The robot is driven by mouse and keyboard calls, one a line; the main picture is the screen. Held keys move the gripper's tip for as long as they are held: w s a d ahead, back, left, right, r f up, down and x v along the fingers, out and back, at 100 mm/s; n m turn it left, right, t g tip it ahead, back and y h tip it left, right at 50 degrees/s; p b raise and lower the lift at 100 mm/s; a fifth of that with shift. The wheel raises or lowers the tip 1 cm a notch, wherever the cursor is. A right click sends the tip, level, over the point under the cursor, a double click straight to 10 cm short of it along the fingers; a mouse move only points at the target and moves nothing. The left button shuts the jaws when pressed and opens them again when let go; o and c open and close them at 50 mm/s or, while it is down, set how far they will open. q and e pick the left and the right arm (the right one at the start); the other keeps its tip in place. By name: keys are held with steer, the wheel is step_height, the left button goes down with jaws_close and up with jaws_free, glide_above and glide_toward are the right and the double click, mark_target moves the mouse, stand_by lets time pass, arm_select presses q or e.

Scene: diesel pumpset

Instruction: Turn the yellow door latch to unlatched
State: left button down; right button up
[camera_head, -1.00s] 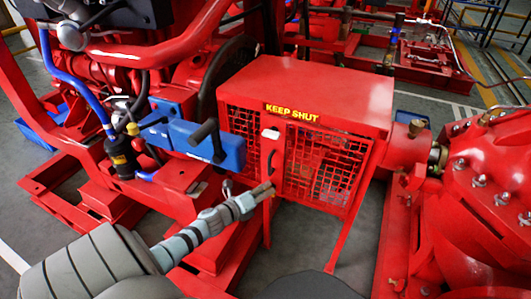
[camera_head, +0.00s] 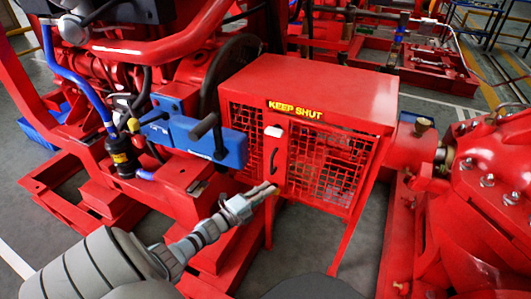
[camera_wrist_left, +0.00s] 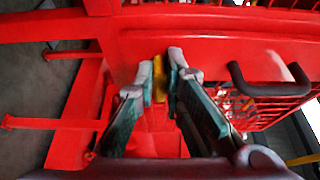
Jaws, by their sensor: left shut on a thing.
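The yellow latch (camera_wrist_left: 159,80) shows in the wrist view as a narrow upright piece between my two fingertips. In the head view it is hidden at the fingertips. My left gripper (camera_head: 270,190) reaches in from the lower left to the lower part of the red door's edge strip. The wrist view shows the gripper (camera_wrist_left: 161,82) shut on the latch, one finger on each side. The mesh door (camera_head: 252,142) of the red guard box stands above the gripper, with a black pull handle (camera_head: 273,162) over it. My right gripper is not in view.
The guard box (camera_head: 320,88) carries a yellow "KEEP SHUT" label (camera_head: 295,110). A blue box (camera_head: 200,138) with a black lever is left of the door. A red pump body (camera_head: 490,200) stands at the right. Red frame rails cross the floor at left.

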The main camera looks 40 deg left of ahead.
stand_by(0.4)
arm_select(q)
steer(key=c, duration=1.7)
jaws_free()
steer(key=s, duration=0.8)
steer(key=s+a, duration=0.1)
steer(key=s, duration=0.3)
